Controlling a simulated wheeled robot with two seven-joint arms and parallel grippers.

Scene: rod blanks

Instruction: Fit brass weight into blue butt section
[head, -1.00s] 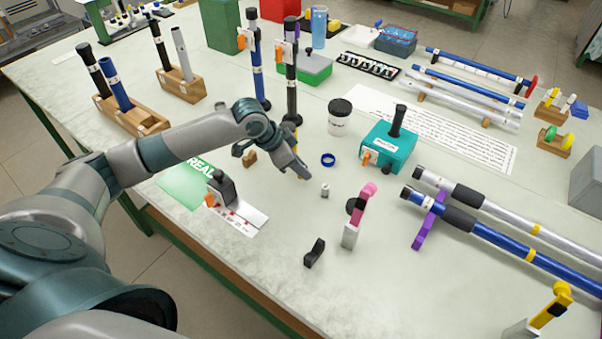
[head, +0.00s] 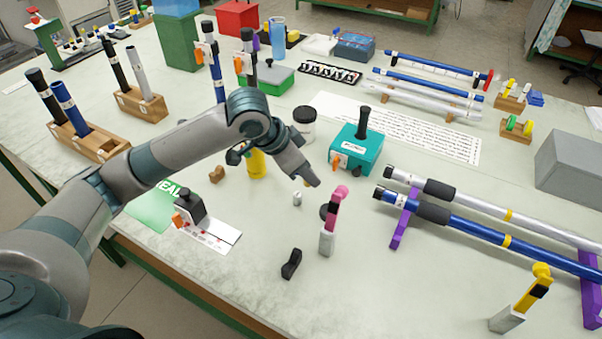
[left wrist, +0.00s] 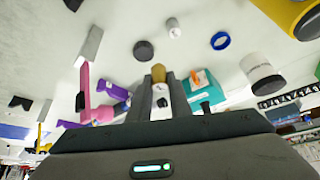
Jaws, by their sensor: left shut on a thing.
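My left gripper (head: 311,182) is above the table, just beyond the small silver cylinder (head: 297,198). In the left wrist view its fingers (left wrist: 160,92) are shut on a small brass-coloured cylinder, the brass weight (left wrist: 158,73), whose end sticks out past them. In the head view the weight is mostly hidden by the fingers. A long blue section (head: 480,235) with a black grip lies on purple supports at the right. Another blue tube (head: 68,108) stands tilted in a wooden block at the left. I cannot tell which is the butt section. My right gripper is out of view.
A teal box (head: 357,150) and a black-lidded jar (head: 304,124) are behind. The blue ring (left wrist: 220,40) shows in the left wrist view. The table front is mostly clear.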

